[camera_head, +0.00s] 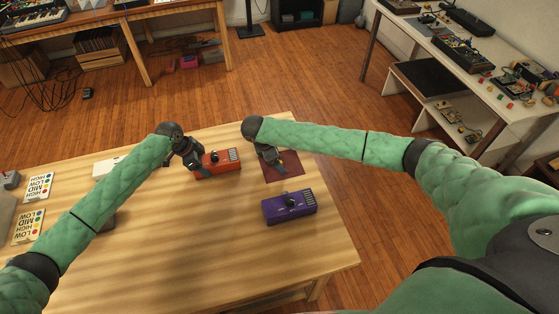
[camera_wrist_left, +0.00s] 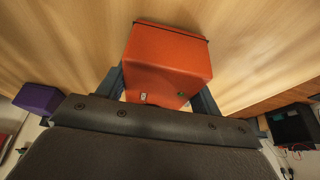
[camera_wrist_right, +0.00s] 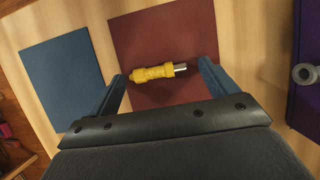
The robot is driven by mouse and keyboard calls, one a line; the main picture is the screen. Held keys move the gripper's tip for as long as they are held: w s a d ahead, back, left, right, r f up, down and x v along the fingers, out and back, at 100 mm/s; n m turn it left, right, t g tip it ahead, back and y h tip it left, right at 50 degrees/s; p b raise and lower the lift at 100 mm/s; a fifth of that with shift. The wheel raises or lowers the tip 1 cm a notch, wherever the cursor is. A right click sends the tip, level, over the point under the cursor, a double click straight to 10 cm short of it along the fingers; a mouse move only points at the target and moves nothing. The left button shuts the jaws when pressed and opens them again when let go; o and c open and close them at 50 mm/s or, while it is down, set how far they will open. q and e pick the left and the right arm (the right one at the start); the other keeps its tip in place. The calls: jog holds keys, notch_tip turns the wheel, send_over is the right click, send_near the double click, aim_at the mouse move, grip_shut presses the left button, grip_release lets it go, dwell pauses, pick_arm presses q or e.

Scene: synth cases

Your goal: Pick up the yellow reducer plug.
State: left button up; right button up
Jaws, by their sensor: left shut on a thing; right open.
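The yellow reducer plug (camera_wrist_right: 153,73), with a silver tip at its right end, lies on the maroon mat (camera_wrist_right: 165,35) in the right wrist view. My right gripper (camera_wrist_right: 163,76) is open, with a finger on either side of the plug. In the head view my right gripper (camera_head: 272,160) is over the same mat (camera_head: 283,175) and I cannot make out the plug there. My left gripper (camera_head: 192,160) is shut on an orange pedal box (camera_head: 222,161). The left wrist view shows this box (camera_wrist_left: 168,60) between the fingers.
A purple pedal box (camera_head: 289,206) stands on the wooden table (camera_head: 190,250), nearer than the maroon mat. A blue mat (camera_wrist_right: 63,75) lies left of the maroon one in the right wrist view. Cards (camera_head: 29,225) and a white box (camera_head: 106,167) are at the table's left.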

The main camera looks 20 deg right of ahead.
jog(key=c, duration=1.1)
jog(key=shift+r, duration=0.1)
jog(key=shift+c, duration=0.2)
